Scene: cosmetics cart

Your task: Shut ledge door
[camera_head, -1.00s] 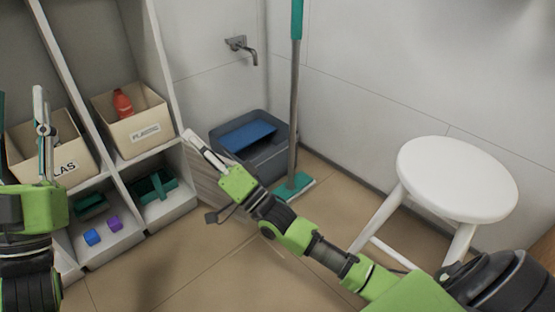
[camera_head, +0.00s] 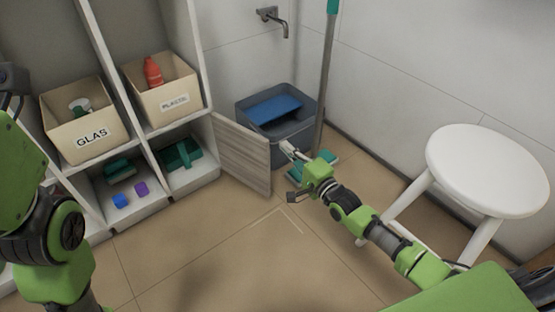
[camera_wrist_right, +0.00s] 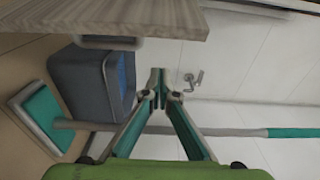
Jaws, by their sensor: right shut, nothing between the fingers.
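The ledge door (camera_head: 243,155) is a grey wood-grain panel at the right end of the white shelf's bottom row, standing open. It also shows along the top of the right wrist view (camera_wrist_right: 110,16), with a handle-like bar under it. My right gripper (camera_head: 286,147) is shut and empty, to the right of the door and apart from it in the head view. In the right wrist view its fingertips (camera_wrist_right: 158,75) meet below the panel. My left arm is at the left edge of the head view; its fingers are not clearly visible.
A grey bin (camera_head: 290,132) with a blue inside stands behind my right gripper. A mop (camera_head: 326,90) leans beside it. A white stool (camera_head: 485,170) stands at the right. Boxes labelled GLAS (camera_head: 88,133) and PLASTIC (camera_head: 172,101) sit on the shelf (camera_head: 203,60). Floor ahead is clear.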

